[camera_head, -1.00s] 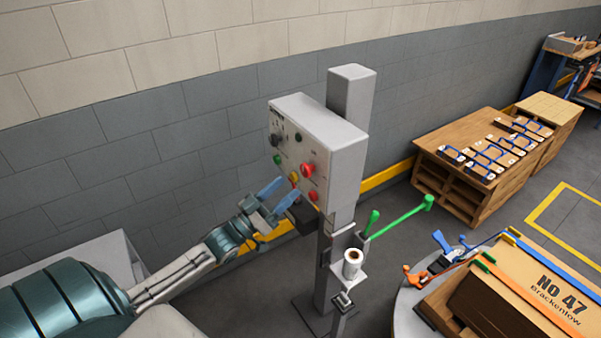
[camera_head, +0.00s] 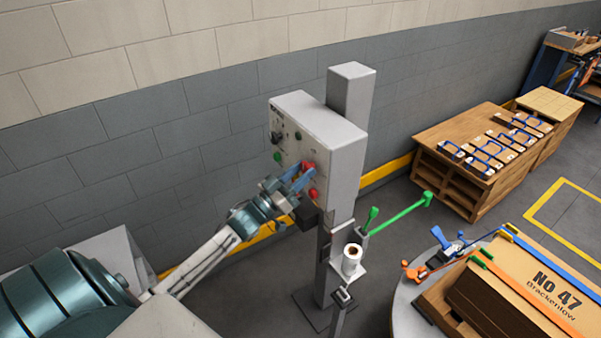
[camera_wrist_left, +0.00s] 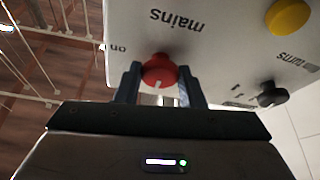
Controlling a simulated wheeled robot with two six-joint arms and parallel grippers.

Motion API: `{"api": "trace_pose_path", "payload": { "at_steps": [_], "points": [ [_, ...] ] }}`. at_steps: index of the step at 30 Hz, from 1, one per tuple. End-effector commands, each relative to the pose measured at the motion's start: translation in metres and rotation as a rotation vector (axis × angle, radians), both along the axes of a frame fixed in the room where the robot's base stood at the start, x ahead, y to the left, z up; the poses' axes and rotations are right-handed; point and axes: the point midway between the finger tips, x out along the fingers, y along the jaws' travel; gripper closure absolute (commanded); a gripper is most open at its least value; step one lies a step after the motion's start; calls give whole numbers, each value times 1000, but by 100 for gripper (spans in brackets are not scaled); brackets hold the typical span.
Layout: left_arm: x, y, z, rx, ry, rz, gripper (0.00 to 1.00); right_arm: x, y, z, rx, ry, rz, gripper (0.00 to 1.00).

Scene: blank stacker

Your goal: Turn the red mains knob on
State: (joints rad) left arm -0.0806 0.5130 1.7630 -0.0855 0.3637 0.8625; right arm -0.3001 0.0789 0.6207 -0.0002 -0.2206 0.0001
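The red mains knob (camera_wrist_left: 160,70) is on the front of a pale control box. It has a white line, and the word "mains" shows upside down in the left wrist view, with "on" to the left. The knob also shows in the head view (camera_head: 309,167), partly behind my fingers. My left gripper (camera_head: 302,178) is at the panel. In the left wrist view its two fingers (camera_wrist_left: 160,82) stand on either side of the knob, with very little gap. Firm contact is not visible. My right gripper is out of view.
A yellow button (camera_wrist_left: 288,16) and a black knob (camera_wrist_left: 271,95) are near the mains knob. Another red control (camera_head: 313,194) is just below my fingers. The box (camera_head: 335,150) is on a grey post. A green lever (camera_head: 405,215) sticks out to the right.

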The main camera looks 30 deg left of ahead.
Motion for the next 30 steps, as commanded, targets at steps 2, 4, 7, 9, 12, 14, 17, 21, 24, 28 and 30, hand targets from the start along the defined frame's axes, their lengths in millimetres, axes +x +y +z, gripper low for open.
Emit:
{"api": "trace_pose_path", "payload": {
  "at_steps": [2, 4, 7, 9, 12, 14, 17, 21, 24, 28, 30],
  "points": [
    [0, 0, 0, 0, -1, -1, 86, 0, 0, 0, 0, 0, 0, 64],
    [0, 0, 0, 0, -1, -1, 87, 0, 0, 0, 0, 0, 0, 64],
    [0, 0, 0, 3, -2, 0, 87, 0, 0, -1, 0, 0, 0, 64],
    [0, 0, -1, 11, -6, -1, 87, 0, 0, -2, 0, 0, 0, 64],
    [0, 0, -2, 33, -15, -1, 87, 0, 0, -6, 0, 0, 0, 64],
    [0, 1, -3, 56, -24, -1, 87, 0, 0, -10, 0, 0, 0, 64],
    [0, 1, -4, 107, -45, -1, 87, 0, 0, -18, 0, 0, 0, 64],
    [0, 2, -4, 204, -88, -1, 87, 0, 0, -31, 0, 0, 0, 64],
    [1, 2, -4, 288, -123, 0, 87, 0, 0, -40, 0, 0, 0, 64],
    [1, 3, -3, 403, -169, -1, 87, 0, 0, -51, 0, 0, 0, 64],
    [1, 3, -3, 463, -194, -1, 87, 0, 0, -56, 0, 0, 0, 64]
  ]
}}
